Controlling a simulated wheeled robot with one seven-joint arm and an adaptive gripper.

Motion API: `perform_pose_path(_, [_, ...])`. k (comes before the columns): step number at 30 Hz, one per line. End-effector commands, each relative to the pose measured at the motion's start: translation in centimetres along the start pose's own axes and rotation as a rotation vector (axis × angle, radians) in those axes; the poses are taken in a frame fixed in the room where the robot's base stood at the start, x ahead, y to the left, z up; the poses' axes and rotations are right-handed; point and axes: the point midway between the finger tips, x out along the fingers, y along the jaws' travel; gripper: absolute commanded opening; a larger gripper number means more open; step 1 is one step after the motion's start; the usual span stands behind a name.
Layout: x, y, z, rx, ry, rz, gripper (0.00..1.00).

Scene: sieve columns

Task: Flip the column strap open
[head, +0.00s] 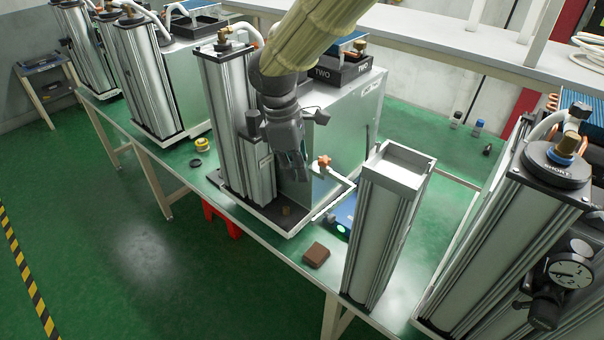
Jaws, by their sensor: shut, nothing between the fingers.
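A tall ribbed silver column (222,110) stands on a black tray (262,212) against a metal cabinet. A small dark fitting (252,124) sits on the column's right side; I cannot tell whether it is the strap. My gripper (296,172) is shut and empty, pointing down just right of the column, in front of the cabinet. I cannot tell whether it touches anything. My arm and gripper hide part of the column's right side and the cabinet face. No strap can be clearly made out.
An orange star knob (324,160) is just right of my gripper. A separate silver column (385,225) stands to the right, with a brown block (316,255) near its foot. A column labelled SHORT (490,240) with a gauge (572,270) fills the far right. Yellow tape (203,145) lies left.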

Motion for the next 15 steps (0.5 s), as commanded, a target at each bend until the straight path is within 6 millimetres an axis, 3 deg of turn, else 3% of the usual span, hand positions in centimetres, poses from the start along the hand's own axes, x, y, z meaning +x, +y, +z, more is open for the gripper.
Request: perform_pose_path(15, [8.0,-0.2,-0.2,-0.004,-0.001,-0.004,0.0])
